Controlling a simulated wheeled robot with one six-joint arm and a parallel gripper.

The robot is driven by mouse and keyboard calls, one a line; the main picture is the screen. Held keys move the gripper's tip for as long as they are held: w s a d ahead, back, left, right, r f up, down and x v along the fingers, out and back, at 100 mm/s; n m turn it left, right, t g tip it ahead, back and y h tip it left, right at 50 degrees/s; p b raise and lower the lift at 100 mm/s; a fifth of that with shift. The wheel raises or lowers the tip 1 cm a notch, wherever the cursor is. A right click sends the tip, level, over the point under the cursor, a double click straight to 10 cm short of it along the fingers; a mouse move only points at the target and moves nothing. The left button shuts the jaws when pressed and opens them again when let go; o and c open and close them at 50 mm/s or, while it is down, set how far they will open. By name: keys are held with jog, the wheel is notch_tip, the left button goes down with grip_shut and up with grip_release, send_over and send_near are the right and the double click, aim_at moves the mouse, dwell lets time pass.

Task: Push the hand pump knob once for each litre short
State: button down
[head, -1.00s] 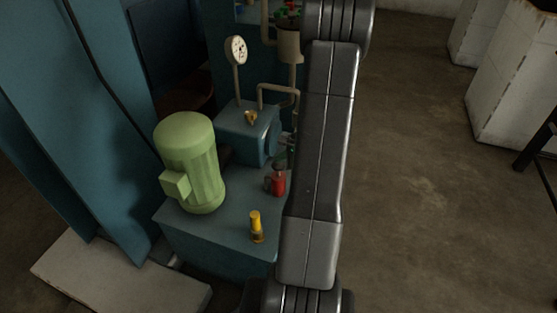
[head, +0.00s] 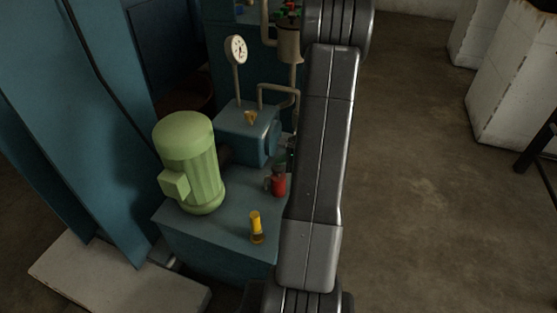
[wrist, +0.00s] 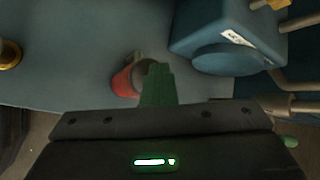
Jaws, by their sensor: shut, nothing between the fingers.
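A small red cylindrical fitting (head: 278,184) with a dark top stands on the blue-grey base, just left of my arm. It may be the hand pump, but I cannot make out its knob clearly. In the wrist view the red fitting (wrist: 124,80) is partly hidden behind my green fingers. My gripper (wrist: 158,70) is shut and empty, its tips over or beside the fitting; I cannot tell whether they touch. In the head view my arm hides most of the gripper. A white round dial gauge (head: 236,49) stands on a pipe; its reading is too small to tell.
A green motor (head: 187,165) stands left of the red fitting, and a yellow-topped fitting (head: 256,227) stands in front. A blue pump housing (head: 247,135) with pipes (head: 279,88) is behind. Clear floor (head: 430,190) lies to the right.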

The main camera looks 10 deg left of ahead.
aim_at(282, 167)
jog(key=shift+f+b, duration=0.6)
jog(key=shift+f, duration=0.1)
dwell(0.3)
jog(key=shift+r, duration=0.1)
jog(key=shift+r+p, duration=2.1)
jog(key=shift+r, duration=0.6)
notch_tip(282, 167, up, 5)
jog(key=p, duration=0.3)
jog(key=shift+p, duration=0.3)
jog(key=shift+s+f, duration=0.1)
jog(key=shift+f, duration=0.05)
